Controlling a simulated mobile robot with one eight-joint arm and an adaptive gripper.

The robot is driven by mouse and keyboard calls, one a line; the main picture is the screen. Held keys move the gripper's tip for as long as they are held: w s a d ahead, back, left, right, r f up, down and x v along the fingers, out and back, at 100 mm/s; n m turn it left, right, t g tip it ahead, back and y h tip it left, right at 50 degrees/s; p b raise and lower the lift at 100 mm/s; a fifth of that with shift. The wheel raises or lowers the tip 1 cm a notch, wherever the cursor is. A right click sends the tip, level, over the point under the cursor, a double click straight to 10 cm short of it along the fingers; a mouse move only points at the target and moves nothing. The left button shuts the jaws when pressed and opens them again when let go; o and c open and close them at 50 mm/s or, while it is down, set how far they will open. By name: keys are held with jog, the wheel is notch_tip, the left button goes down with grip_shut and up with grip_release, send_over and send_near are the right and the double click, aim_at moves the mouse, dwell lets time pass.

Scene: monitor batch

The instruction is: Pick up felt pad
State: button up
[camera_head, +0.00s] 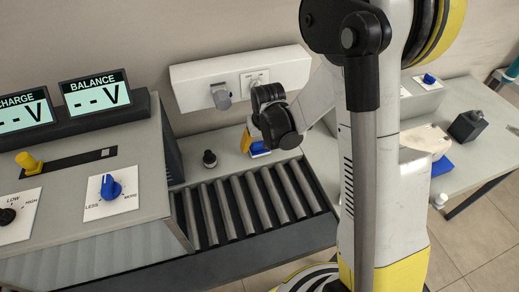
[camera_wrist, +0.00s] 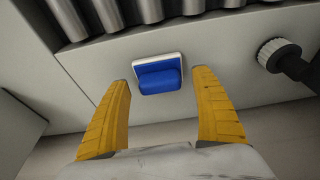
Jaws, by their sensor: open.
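A small blue pad with a white backing (camera_wrist: 159,82), which appears to be the felt pad, lies on the grey surface beside the rollers. Its blue part also shows in the head view (camera_head: 259,149), partly hidden by my arm. My gripper (camera_wrist: 161,78) is open, with one yellow finger on each side of the pad in the wrist view. The fingertips reach about level with the pad and look apart from it; their height above the surface is hard to tell. In the head view only a yellow part of my gripper shows (camera_head: 246,139).
A roller conveyor (camera_head: 248,205) runs close to the pad. A dark knob-like object (camera_head: 209,159) stands near it, with a pale-ringed end in the wrist view (camera_wrist: 278,55). A control console (camera_head: 85,225) is at left. A side table at right holds a black object (camera_head: 467,126) and a blue block (camera_head: 441,167).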

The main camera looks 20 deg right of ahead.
aim_at(260, 143)
jog(key=c, duration=1.4)
jog(key=shift+o, duration=0.2)
jog(key=shift+r, duration=0.1)
notch_tip(260, 143, up, 4)
jog(key=shift+p, duration=1.15)
jog(key=s+d+r+p, duration=0.3)
jog(key=s+d+r, duration=0.3)
jog(key=d, duration=0.4)
jog(key=shift+r+p, duration=0.35)
jog(key=shift+r, duration=0.1)
